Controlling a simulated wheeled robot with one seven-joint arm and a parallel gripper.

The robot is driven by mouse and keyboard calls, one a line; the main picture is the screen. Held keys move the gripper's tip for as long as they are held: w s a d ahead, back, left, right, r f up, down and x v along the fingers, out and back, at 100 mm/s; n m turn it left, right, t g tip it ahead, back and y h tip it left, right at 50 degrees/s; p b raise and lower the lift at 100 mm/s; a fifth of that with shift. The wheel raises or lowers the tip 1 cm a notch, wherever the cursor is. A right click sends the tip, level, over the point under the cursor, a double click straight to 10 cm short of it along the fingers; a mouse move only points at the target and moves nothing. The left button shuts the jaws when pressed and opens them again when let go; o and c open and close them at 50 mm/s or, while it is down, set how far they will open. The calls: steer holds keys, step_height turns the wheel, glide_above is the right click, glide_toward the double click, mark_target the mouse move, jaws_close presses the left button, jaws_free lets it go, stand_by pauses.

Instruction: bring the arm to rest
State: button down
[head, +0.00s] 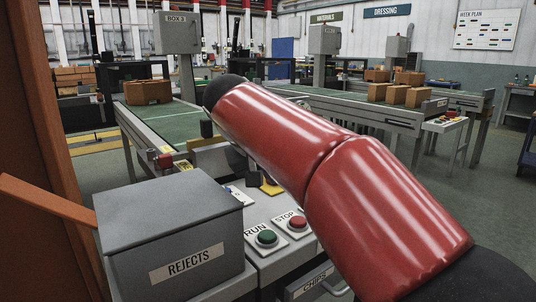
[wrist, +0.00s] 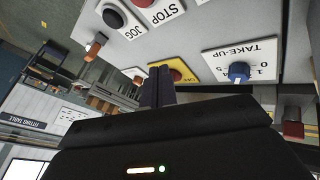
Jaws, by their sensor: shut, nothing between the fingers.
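My arm (head: 330,170) is a red, glossy limb that crosses the head view from the lower right to the upper middle, above the control panel. My gripper (wrist: 157,85) shows in the wrist view as two dark fingers close together, with nothing held. The wrist view is upside down; the fingers point towards the panel, near a yellow plate (wrist: 178,72) with a red button. Whether the fingers touch anything is not clear. In the head view I cannot make out the fingers.
A grey REJECTS box (head: 170,225) stands at the left of the panel. Green RUN (head: 267,237) and red STOP (head: 297,223) buttons lie close under my arm. A blue TAKE-UP knob (wrist: 238,72) is near the gripper. A green conveyor (head: 165,112) with a brick-coloured block extends behind.

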steer(key=shift+g+y, duration=0.4)
steer(key=shift+y, duration=0.1)
steer(key=s+d+f, duration=0.1)
steer(key=d, duration=0.1)
steer(key=s+d+f, duration=0.1)
steer(key=s+d, duration=0.1)
steer(key=s+d+f, duration=0.1)
steer(key=s+d, duration=0.1)
steer(key=shift+s+d, duration=0.15)
steer(key=shift+d, duration=0.15)
steer(key=s+d+f+m+y, duration=0.1)
steer(key=s+d+f, duration=0.3)
steer(key=s+f, duration=0.4)
steer(key=s+d+f+m+y, duration=0.1)
steer(key=s+d+f, duration=0.3)
steer(key=s+f, duration=0.4)
steer(key=s, duration=0.3)
steer(key=shift+f+m+y, duration=0.2)
steer(key=shift+m+y, duration=0.2)
